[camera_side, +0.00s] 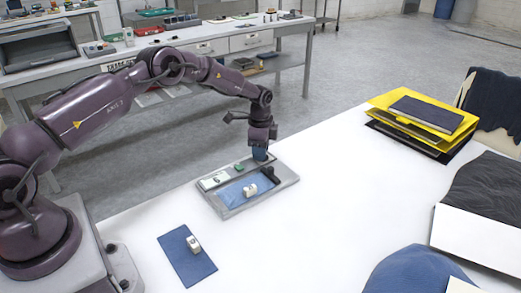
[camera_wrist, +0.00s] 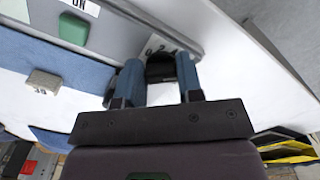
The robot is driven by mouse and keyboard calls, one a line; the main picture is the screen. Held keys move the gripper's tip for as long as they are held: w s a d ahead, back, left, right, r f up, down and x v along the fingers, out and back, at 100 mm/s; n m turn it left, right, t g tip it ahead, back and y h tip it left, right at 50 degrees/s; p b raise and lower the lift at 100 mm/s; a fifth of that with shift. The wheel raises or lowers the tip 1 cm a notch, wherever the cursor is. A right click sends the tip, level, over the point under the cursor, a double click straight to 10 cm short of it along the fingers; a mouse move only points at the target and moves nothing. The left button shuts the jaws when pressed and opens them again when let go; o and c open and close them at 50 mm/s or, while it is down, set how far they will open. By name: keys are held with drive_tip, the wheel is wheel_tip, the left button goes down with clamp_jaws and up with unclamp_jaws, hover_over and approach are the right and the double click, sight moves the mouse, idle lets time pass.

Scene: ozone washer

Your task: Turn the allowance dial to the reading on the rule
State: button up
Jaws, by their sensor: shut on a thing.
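My gripper (camera_side: 260,154) points down at the far corner of a grey panel (camera_side: 289,184). In the wrist view its two blue-padded fingers (camera_wrist: 160,82) stand on either side of a black dial (camera_wrist: 160,67) and are shut on it. Small figures show on the panel just beyond the dial; the dial's exact reading is too small and partly hidden. In the side view the gripper covers much of that corner. I cannot make out a rule with a readable figure.
The panel has a green button (camera_side: 239,167) and a white label (camera_side: 214,180). A pale block (camera_side: 250,190) lies on blue cloth in it. Another pale block (camera_side: 193,244) sits on a blue cloth (camera_side: 178,258) in front. Yellow folders (camera_side: 418,119) lie at right.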

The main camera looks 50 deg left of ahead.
idle(0.4)
drive_tip(key=o, duration=0.9)
drive_tip(key=shift+o, duration=0.2)
wheel_tip(320, 180, up, 13)
